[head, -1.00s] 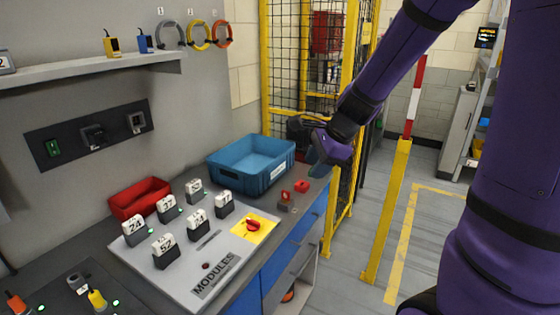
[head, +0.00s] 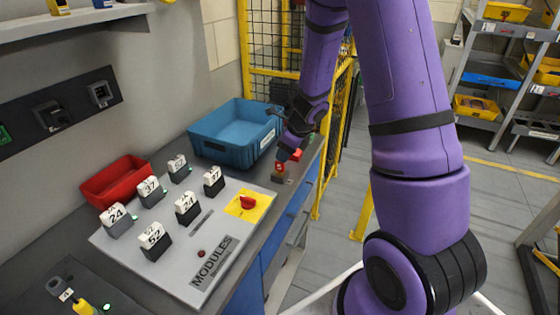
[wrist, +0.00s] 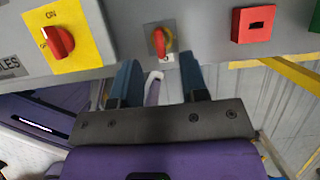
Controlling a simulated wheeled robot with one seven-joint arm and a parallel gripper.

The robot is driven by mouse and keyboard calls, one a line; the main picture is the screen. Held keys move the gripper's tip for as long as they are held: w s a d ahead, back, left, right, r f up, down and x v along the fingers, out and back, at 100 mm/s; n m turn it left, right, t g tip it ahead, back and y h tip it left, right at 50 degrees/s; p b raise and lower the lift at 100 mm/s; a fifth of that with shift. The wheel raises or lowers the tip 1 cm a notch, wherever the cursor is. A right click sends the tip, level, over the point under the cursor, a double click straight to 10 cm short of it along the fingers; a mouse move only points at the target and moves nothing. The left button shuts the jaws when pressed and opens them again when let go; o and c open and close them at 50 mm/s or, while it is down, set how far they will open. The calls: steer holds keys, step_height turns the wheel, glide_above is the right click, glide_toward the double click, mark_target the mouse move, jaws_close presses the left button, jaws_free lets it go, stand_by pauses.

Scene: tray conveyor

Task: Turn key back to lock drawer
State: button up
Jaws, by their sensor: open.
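The key with a red-orange head (wrist: 162,40) sits in a small lock plate at the counter's edge, ahead of my fingers in the wrist view. In the head view, its red part (head: 279,166) shows on a small grey block by the front edge. My gripper (wrist: 159,76) is open, with its two blue fingers spread and nothing between them. The fingertips stop short of the key, which lines up with the gap. In the head view my gripper (head: 285,154) is just above and behind the key. The blue drawer front (head: 274,238) is below the counter, partly hidden.
A red slotted block (wrist: 253,24) stands right of the key. A red rotary switch (wrist: 59,42) on a yellow plate is to its left. A blue bin (head: 232,152) stands behind, near my wrist. A yellow mesh fence (head: 330,150) is close on the right.

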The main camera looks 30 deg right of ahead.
mark_target(280, 163)
steer(key=shift+x, duration=2.75)
jaws_close()
steer(key=shift+n+g+y, duration=0.3)
steer(key=shift+n+y, duration=0.2)
steer(key=shift+n, duration=1.1)
steer(key=shift+n+g+y, duration=0.3)
steer(key=shift+n, duration=1.2)
steer(key=shift+g, duration=0.3)
